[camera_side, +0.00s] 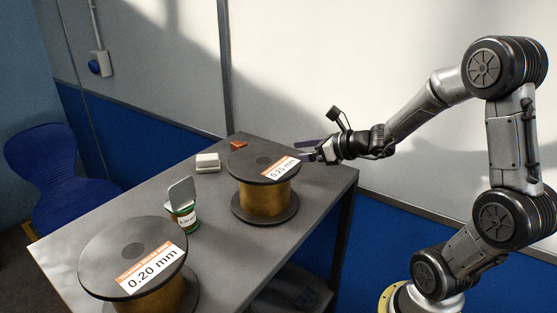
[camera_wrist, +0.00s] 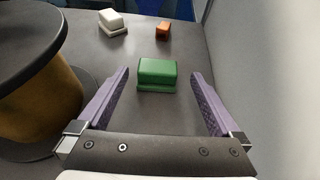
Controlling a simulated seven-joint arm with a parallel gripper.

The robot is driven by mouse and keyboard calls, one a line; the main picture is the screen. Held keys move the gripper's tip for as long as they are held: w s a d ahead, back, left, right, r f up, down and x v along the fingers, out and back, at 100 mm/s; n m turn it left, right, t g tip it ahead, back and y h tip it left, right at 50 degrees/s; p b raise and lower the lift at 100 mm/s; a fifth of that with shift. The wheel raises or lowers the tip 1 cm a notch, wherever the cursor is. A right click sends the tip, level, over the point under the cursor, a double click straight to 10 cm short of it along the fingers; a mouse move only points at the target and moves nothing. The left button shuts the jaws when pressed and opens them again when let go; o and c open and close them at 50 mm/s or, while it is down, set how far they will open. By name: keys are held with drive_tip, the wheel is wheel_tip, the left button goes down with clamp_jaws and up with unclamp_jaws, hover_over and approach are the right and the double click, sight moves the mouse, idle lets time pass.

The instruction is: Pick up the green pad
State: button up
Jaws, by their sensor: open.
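The green pad (camera_wrist: 157,73) is a small green block on the grey table, in the middle of the wrist view. It lies ahead of my gripper (camera_wrist: 164,78), between the lines of the two purple fingers and apart from both. The fingers are spread wide and empty. In the side view my gripper (camera_side: 306,152) is over the table's far right part, just right of the rear spool. The green pad cannot be made out in the side view; the spool and gripper are in front of that area.
A large wire spool (camera_side: 265,200) stands close to my gripper, and shows at left in the wrist view (camera_wrist: 35,100). A second spool (camera_side: 133,255) stands at the front.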

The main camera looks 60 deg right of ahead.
drive_tip(key=shift+x, duration=2.7)
drive_tip(key=shift+a+r, duration=0.1)
drive_tip(key=c, duration=1.3)
drive_tip(key=shift+c, duration=0.2)
drive_tip(key=shift+r, duration=0.15)
